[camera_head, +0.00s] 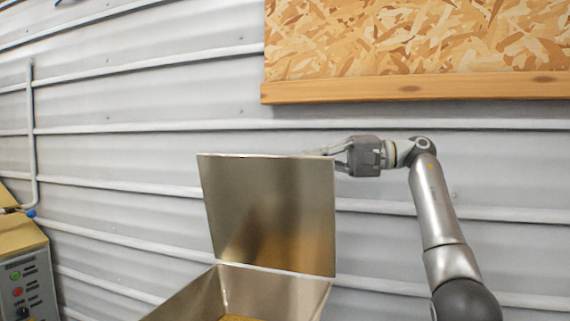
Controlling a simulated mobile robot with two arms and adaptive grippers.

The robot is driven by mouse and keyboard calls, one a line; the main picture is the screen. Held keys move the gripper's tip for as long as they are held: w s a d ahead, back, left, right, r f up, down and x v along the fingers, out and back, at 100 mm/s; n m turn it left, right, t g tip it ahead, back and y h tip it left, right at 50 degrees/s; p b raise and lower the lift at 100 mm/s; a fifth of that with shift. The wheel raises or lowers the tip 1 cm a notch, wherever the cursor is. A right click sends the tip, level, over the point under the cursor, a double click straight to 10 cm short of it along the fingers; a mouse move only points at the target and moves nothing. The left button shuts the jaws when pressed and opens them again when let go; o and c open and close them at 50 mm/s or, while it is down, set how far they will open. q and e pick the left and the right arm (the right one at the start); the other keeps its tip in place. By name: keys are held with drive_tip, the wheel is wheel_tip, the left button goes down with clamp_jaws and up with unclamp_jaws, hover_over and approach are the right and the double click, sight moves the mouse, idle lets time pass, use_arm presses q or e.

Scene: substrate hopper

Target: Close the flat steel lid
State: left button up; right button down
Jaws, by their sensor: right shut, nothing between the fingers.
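The flat steel lid (268,210) stands open, close to upright, at the back edge of the steel hopper (272,287). Some yellow-brown substrate (238,318) shows inside the hopper at the bottom edge of the view. My right gripper (318,153) is shut and empty. Its fingertips are at the lid's upper right corner, at the top edge; I cannot tell whether they touch it. My left gripper is not in view.
A control box (28,275) with buttons stands at the lower left. A wood-chip board (415,40) with a timber rail (415,89) hangs above my right arm. A ribbed metal wall (120,110) runs behind everything. A thin pipe (33,130) runs down it at left.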

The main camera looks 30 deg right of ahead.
sight(282, 166)
drive_tip(key=shift+w+a+f+p, duration=0.1)
drive_tip(key=shift+a+f+p, duration=0.1)
drive_tip(key=shift+a, duration=0.95)
drive_tip(key=shift+a+f+p, duration=0.2)
drive_tip(key=shift+a+p, duration=0.05)
drive_tip(key=shift+a, duration=0.95)
drive_tip(key=shift+w+a+f+p, duration=0.1)
drive_tip(key=shift+a+f+p, duration=0.1)
drive_tip(key=shift+a, duration=0.95)
drive_tip(key=shift+s+d, duration=0.1)
drive_tip(key=s+a+f+n+h+b, duration=0.2)
drive_tip(key=s+a+f+n+b, duration=0.1)
drive_tip(key=s+a+n+b, duration=0.5)
drive_tip(key=s+a+f+b, duration=0.3)
drive_tip(key=a+f+b, duration=0.1)
drive_tip(key=f, duration=0.2)
drive_tip(key=s+a+f+n+h+b, duration=0.1)
drive_tip(key=s+a+f+b, duration=0.3)
drive_tip(key=f, duration=0.2)
drive_tip(key=shift+a+f+t+b, duration=0.25)
drive_tip(key=shift+a+t+b, duration=0.05)
drive_tip(key=shift+a+b, duration=0.1)
